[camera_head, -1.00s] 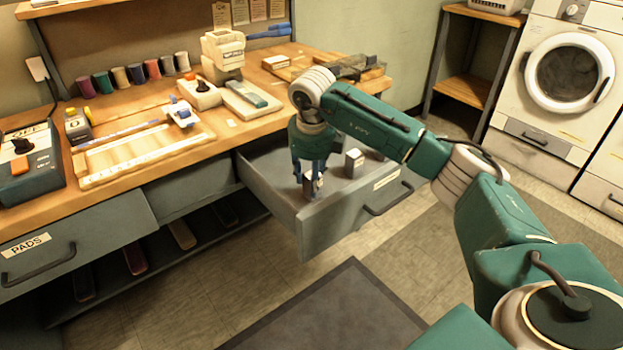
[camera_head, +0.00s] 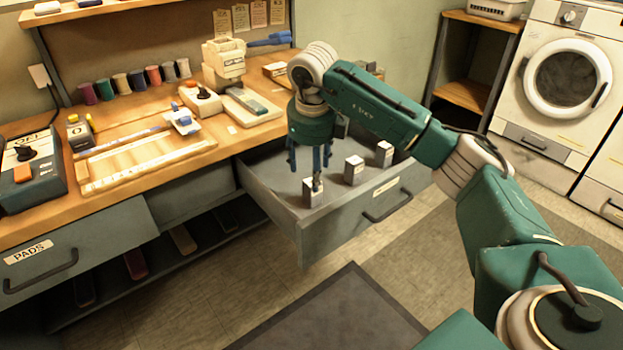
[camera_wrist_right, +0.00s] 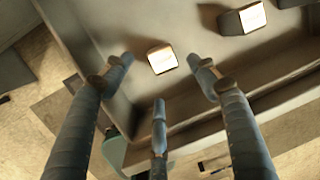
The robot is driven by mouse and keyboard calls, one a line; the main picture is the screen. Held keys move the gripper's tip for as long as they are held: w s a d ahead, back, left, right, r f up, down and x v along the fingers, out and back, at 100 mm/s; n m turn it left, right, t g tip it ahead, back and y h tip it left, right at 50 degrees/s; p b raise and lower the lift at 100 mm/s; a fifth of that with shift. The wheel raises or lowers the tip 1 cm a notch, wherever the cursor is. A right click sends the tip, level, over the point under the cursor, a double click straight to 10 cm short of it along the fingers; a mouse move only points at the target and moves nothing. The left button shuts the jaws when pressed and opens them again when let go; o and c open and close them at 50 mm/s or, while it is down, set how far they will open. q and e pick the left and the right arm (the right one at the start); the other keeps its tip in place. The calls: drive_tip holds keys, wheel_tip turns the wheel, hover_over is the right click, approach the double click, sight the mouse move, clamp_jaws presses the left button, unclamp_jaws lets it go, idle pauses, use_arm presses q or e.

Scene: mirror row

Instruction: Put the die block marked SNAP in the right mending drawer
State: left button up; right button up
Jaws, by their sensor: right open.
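An open grey drawer (camera_head: 340,230) holds three small pale-topped die blocks standing in a row. The near-left die block (camera_head: 313,193) is directly below my right gripper (camera_head: 314,168). The middle block (camera_head: 353,171) and the far block (camera_head: 384,154) stand to its right. I cannot read their markings or the drawer's label. My right gripper is open and empty, fingers pointing down around and above the near block. In the right wrist view the near block (camera_wrist_right: 162,59) shows between the spread fingers (camera_wrist_right: 161,80), apart from them. A second block (camera_wrist_right: 252,17) is at upper right. My left gripper is not in view.
A wooden bench (camera_head: 140,170) carries thread spools, a press (camera_head: 225,65) and a wooden frame. The PADS drawer (camera_head: 75,245) is at left. A dark mat (camera_head: 330,315) lies on the floor. A washer (camera_head: 570,85) stands at right.

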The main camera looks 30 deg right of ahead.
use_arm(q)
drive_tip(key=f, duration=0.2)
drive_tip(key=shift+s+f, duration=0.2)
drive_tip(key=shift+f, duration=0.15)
use_arm(e)
drive_tip(key=v, duration=0.5)
drive_tip(key=shift+r, duration=0.2)
